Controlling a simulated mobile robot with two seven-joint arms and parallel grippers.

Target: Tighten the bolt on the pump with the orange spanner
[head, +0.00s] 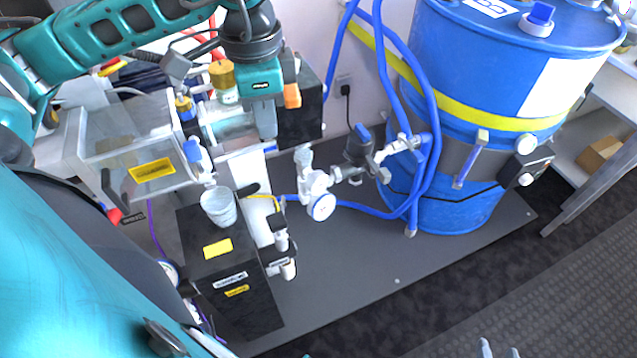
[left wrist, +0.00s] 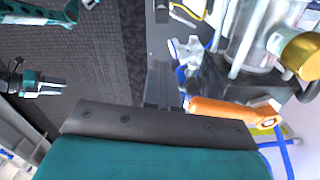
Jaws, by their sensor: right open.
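My left gripper (head: 265,132) points down in the upper middle of the head view, in front of the clear cylinder. I cannot make out the pump's bolt.
A big blue drum (head: 440,190) with blue hoses stands at right. A clear tank (head: 140,150), a black box (head: 235,285) with a cup (head: 219,206), and a white valve with gauge (head: 321,206) crowd the middle. The grey base plate (head: 370,270) is clear in front.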

